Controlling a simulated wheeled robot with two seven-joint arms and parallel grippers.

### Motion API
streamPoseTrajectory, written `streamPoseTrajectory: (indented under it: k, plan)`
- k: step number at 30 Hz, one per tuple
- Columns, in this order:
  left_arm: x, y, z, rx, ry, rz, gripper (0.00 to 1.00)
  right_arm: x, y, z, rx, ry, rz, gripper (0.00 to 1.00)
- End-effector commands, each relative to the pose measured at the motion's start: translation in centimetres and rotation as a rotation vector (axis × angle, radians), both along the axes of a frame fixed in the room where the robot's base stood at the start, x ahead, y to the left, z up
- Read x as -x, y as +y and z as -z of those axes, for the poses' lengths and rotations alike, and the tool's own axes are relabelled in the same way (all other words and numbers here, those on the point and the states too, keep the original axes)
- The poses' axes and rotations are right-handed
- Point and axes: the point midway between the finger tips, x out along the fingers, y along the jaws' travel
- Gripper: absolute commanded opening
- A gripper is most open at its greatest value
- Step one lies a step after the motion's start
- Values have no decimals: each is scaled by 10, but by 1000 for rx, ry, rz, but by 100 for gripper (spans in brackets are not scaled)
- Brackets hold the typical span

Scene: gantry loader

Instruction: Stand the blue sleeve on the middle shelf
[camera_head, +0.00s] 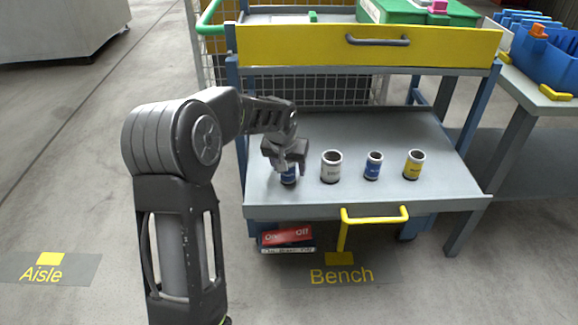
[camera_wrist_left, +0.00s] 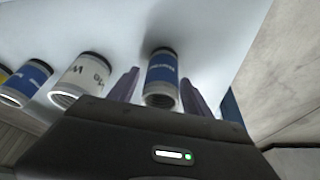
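A blue sleeve with a white lower band (camera_head: 289,177) stands at the left of the grey middle shelf (camera_head: 440,192). My left gripper (camera_head: 287,166) is over it from above, hiding its top. The left wrist view shows this sleeve (camera_wrist_left: 161,77) upright between the two dark fingers (camera_wrist_left: 160,90), with a gap at the left finger and little or none at the right. The fingers look open around it. A second blue sleeve (camera_head: 374,166) stands farther right, between a white sleeve (camera_head: 331,168) and a yellow one (camera_head: 413,165). My right gripper is in neither view.
A yellow drawer front (camera_head: 300,48) with a dark handle overhangs the shelf's back. A yellow handle (camera_head: 375,215) sticks out from the front edge. A red box (camera_head: 287,236) sits below. A side table with blue bins (camera_head: 555,62) stands right. The shelf's front strip is clear.

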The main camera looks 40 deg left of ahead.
Motion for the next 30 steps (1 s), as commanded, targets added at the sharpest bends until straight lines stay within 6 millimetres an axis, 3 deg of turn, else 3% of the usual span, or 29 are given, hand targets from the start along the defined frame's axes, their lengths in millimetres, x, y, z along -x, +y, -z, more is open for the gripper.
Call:
streamPoseTrajectory:
  k: [8, 14, 30]
  plan:
    - [0, 0, -1, 0, 0, 0, 60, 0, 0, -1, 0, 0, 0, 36]
    - [4, -1, -15, 0, -2, 0, 60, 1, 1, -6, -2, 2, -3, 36]
    - [39, -15, -106, 1, -1, 0, 60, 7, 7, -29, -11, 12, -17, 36]
